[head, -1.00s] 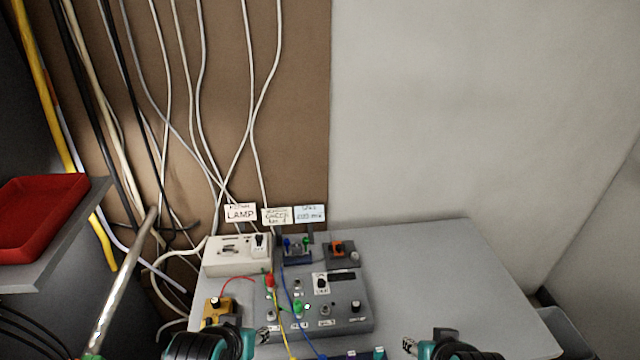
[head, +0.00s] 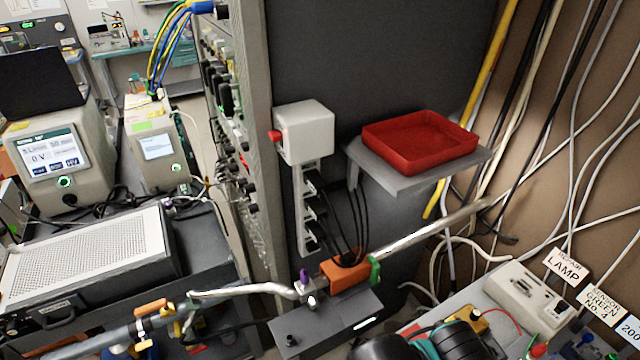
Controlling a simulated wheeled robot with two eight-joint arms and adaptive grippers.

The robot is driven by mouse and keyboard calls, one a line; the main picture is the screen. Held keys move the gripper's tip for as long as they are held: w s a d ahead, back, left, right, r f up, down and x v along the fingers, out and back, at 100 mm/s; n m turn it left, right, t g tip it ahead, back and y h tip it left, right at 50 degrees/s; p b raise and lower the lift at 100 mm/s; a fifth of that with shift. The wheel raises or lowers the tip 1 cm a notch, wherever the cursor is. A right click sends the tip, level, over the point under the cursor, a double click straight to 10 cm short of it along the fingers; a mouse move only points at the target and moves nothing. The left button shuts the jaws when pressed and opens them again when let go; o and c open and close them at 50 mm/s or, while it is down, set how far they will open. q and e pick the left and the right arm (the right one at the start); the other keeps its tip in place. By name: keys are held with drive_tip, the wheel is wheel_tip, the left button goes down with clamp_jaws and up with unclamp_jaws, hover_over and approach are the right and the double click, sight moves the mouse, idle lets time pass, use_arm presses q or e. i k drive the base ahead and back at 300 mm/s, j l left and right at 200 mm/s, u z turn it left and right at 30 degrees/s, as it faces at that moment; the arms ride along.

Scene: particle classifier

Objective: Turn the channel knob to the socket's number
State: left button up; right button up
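A white sign reading "SENSOR GREEN No. 4" (head: 603,305) stands at the right edge in the head view, next to the "REPAIR LAMP" sign (head: 566,265). Only the far edge of the control box shows at the bottom right, with a red plug (head: 540,350) near it. The knob and most of the box lie outside the frame. My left gripper (head: 458,342) is at the bottom edge, beside a yellow block (head: 468,318). Its black and teal body shows, but its fingertips do not show clearly. My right gripper is not in view.
A beige switch box (head: 517,285) stands behind the yellow block. A red tray (head: 420,140) rests on a grey shelf. Instruments fill the left.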

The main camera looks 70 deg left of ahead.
sight(241, 182)
drive_tip(key=u, duration=3)
